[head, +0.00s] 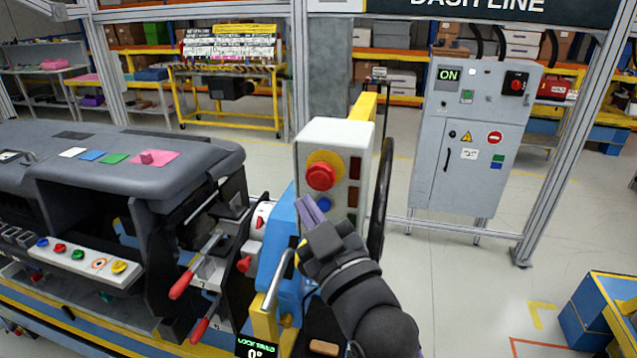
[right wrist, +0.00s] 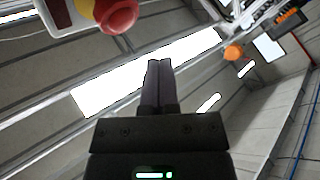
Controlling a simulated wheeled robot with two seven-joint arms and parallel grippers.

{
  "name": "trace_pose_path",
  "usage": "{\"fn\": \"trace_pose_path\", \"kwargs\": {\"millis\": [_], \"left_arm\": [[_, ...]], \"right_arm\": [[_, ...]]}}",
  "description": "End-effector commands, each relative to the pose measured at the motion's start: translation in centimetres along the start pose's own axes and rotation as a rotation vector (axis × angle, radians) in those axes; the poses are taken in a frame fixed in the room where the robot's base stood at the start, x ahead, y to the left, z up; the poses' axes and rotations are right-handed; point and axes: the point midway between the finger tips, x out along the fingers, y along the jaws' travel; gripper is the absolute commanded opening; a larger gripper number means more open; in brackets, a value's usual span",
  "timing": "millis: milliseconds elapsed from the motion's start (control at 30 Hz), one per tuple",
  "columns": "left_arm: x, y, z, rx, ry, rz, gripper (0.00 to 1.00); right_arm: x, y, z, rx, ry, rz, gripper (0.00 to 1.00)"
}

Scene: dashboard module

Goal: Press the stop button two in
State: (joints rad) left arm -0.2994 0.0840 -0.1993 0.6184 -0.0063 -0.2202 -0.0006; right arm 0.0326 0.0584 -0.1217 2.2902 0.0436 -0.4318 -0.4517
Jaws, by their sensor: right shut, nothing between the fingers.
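The red stop button (head: 320,176) sits on a yellow disc on the front of a pale control box (head: 338,133). It also shows at the top of the right wrist view (right wrist: 117,14), cut off by the frame edge. My right gripper (head: 306,205) is shut and empty, its purple-grey fingers pointing up just below and left of the red button. The closed fingers also show in the right wrist view (right wrist: 159,66), apart from the button there. My left gripper is not in view.
A blue button (head: 323,204) lies below the red one, beside my fingers. A dashboard module (head: 190,160) with levers stands to the left. A black wheel rim (head: 382,200) is right of the box. A grey cabinet (head: 470,180) stands behind; open floor lies at right.

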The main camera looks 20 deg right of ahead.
Motion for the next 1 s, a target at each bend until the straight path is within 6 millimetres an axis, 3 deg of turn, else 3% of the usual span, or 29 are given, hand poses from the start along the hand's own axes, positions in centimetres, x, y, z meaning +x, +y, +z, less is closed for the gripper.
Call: {"fn": "trace_pose_path", "kwargs": {"millis": [300,1000], "left_arm": [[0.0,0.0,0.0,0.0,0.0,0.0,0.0],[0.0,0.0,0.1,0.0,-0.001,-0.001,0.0]], "right_arm": [[2.0,1.4,1.4,-0.001,0.0,-0.001,0.0],[2.1,1.5,1.5,0.001,0.0,-0.001,0.0]]}}
